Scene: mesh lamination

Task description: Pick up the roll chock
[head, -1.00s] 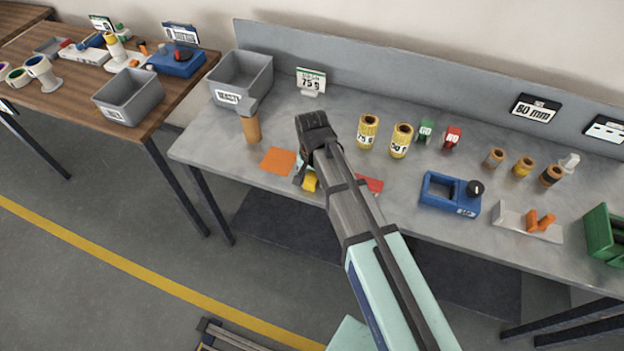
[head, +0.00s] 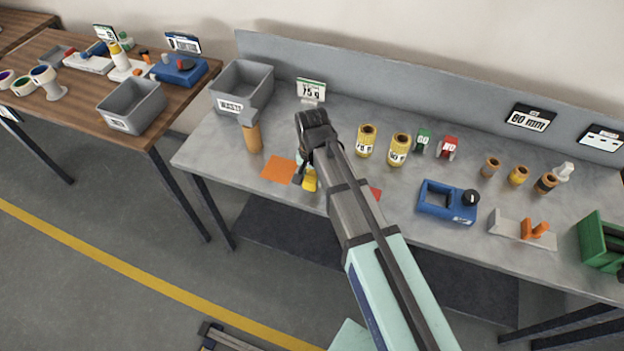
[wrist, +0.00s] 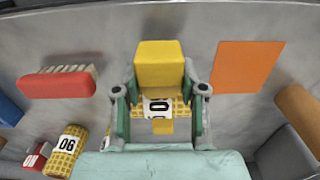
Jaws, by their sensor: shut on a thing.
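The roll chock, a yellow block (wrist: 159,64), lies between the fingers of my gripper (wrist: 160,92) in the wrist view. My gripper is shut on it, with one finger at each side. A yellow mesh-patterned piece with a white label (wrist: 158,107) also shows between the fingers, partly hidden; I cannot tell how it joins the block. In the head view my gripper (head: 306,182) is low over the front of the grey table, and a bit of the yellow block (head: 309,184) shows under it. My arm hides the rest.
An orange sheet (head: 278,169) lies left of my gripper and a red brush (wrist: 56,83) on its other side. Yellow mesh rolls (head: 366,141) stand behind to the right. A brown-handled tool (head: 253,139) and a grey bin (head: 258,97) are at the left.

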